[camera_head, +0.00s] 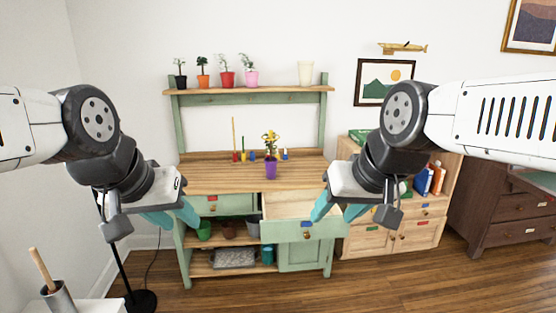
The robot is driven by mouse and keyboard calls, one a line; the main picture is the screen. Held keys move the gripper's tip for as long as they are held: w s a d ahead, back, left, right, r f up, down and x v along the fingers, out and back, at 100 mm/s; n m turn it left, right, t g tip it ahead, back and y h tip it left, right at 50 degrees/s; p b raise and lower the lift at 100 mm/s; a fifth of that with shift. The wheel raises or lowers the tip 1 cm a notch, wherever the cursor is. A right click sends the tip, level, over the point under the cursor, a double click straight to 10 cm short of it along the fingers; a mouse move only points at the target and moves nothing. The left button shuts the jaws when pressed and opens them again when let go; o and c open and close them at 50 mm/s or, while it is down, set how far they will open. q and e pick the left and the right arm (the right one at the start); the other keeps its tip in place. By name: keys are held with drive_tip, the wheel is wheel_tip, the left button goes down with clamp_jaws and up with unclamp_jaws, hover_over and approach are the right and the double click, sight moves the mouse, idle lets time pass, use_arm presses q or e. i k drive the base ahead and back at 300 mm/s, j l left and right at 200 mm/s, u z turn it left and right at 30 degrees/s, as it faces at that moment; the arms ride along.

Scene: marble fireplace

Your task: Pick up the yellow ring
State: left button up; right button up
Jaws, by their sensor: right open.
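I cannot pick out a yellow ring. A small yellow upright item (243,148) stands at the back of the green and wood potting bench (215,179), too small to identify. A purple pot with a yellow-flowered plant (271,167) stands on the bench top. My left gripper (184,226) has its teal fingers apart, in front of the bench's left side. My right gripper (332,218) is open and empty, in front of the bench's pulled-out drawer (287,231). Neither gripper touches the small items.
Several potted plants and a cream pot (305,73) stand on the upper shelf. Pots and a grey tray (234,258) sit on the lower shelf. A wooden cabinet (425,233) stands to the right, and a black lamp stand (138,300) is at lower left. The floor in front is clear.

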sight(270, 134)
drive_tip(key=i+l+u, duration=0.35)
drive_tip(key=i, duration=0.3)
drive_tip(key=i+l+u, duration=0.4)
drive_tip(key=i, duration=0.2)
drive_tip(key=i+l+u, duration=0.35)
drive_tip(key=i+l, duration=0.2)
drive_tip(key=l, duration=0.1)
